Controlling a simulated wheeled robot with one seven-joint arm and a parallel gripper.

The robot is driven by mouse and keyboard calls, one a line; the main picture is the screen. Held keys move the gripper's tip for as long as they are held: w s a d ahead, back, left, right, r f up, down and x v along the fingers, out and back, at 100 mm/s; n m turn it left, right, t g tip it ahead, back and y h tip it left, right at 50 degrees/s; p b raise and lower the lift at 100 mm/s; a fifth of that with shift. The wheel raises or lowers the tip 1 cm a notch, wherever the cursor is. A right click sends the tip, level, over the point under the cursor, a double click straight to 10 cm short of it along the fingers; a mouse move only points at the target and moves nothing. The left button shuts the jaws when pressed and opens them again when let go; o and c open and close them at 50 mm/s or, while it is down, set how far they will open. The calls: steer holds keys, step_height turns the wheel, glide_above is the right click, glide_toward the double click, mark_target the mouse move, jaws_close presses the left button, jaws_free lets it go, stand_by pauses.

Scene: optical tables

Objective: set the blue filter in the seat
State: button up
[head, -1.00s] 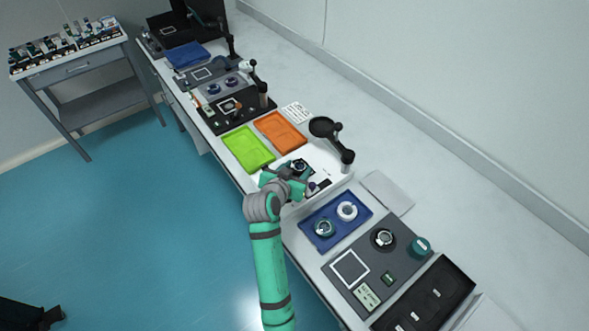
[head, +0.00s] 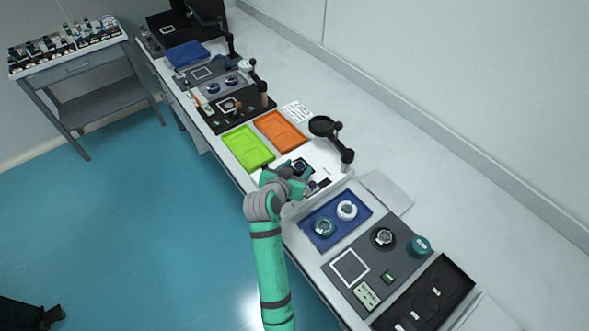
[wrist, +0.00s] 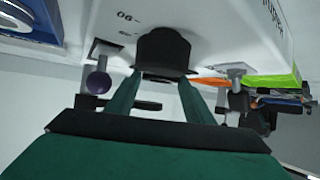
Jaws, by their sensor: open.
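My gripper (head: 300,186) is over the white station (head: 328,164) in the middle of the bench. In the wrist view its two green fingers (wrist: 160,88) are apart, with a black cylindrical part (wrist: 162,50) of the station just beyond the tips. I cannot tell whether they touch it. A black square mount with a ring (head: 302,166) sits beside the gripper on the station; I cannot tell if it is the seat. I cannot pick out the blue filter for certain. A blue tray (head: 309,241) holds a dark teal ring (head: 324,228) and a white ring (head: 347,211).
A purple knob (wrist: 98,82) stands close to the fingers. A black arm with a round head (head: 323,127) rises behind the station. Green (head: 246,148) and orange (head: 281,131) trays lie to the left, and a grey plate with parts (head: 374,290) to the right.

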steer(key=v, duration=1.2)
steer(key=shift+s+r, duration=0.1)
